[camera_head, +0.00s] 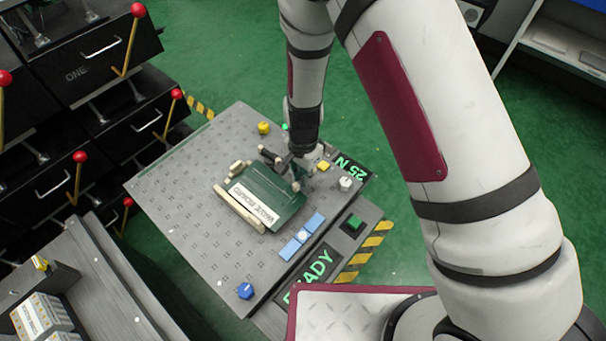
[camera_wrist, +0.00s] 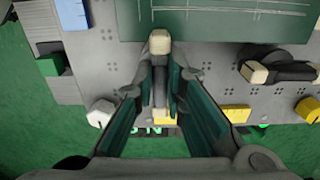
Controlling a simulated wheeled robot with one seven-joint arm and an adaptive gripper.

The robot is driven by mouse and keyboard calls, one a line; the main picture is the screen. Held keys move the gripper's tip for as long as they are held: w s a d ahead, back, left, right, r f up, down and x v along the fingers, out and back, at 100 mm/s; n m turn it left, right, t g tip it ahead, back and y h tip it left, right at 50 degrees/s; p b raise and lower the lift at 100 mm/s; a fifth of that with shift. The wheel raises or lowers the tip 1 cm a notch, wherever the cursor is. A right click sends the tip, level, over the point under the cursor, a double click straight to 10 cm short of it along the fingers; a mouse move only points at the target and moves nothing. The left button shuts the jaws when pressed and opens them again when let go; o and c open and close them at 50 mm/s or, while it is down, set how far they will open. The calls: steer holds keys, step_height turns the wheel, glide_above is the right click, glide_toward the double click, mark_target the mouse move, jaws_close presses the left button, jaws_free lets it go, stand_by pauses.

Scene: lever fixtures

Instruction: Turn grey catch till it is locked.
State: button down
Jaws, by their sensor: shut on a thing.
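The grey catch (camera_wrist: 160,88) has a grey arm and a cream tip. In the wrist view it points up the picture, and its tip overlaps the near edge of the green panel (camera_wrist: 225,28). My gripper (camera_wrist: 161,82) is shut on the catch's arm, one finger on each side. In the head view my gripper (camera_head: 297,178) is at the right end of the green case (camera_head: 272,192), which carries a white label. The fingers and wrist hide most of the catch there. I cannot tell whether it is locked.
A dark catch with a cream tip (camera_wrist: 290,72) sits right of my gripper in the wrist view. A white knob (camera_wrist: 100,113), yellow blocks (camera_wrist: 236,114) and a blue strip (camera_head: 302,236) are close by on the grey perforated plate (camera_head: 180,205). Black drawers (camera_head: 95,45) stand at left.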

steer(key=c, duration=1.6)
jaws_free()
steer(key=shift+c, duration=0.2)
step_height(320, 180, up, 12)
